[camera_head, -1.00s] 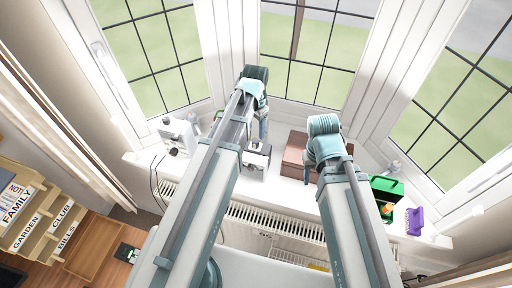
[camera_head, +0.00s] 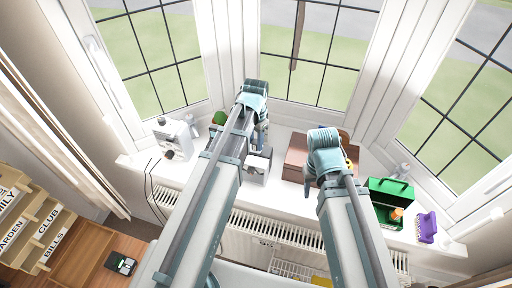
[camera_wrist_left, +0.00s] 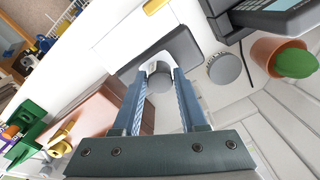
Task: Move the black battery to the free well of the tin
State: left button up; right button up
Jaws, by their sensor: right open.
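My left gripper (camera_head: 262,140) hangs over the sill by a small silver-grey box (camera_head: 257,166). In the left wrist view its two blue fingers (camera_wrist_left: 160,75) stand apart, with a grey cylindrical thing with a pale top (camera_wrist_left: 160,83) between the tips. I cannot tell whether they grip it. A dark grey slab-like surface (camera_wrist_left: 180,46) lies beyond the tips. I cannot tell for sure which thing is the black battery or the tin; the tin's wells do not show clearly. My right gripper (camera_head: 307,189) is open, low in front of the brown box (camera_head: 296,150).
A grey round lid-like thing (camera_wrist_left: 223,68) and a potted cactus (camera_wrist_left: 296,64) lie to the right in the left wrist view. A white machine (camera_head: 177,138) stands at the sill's left. A green toolbox (camera_head: 387,193) and purple brush (camera_head: 427,227) stand at the right.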

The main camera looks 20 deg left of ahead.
aim_at(256, 141)
pick_arm(q)
grip_shut()
jog(key=shift+r+p, duration=0.65)
dwell(0.6)
jog(key=shift+r+p, duration=1.85)
jog(key=shift+r, duration=0.05)
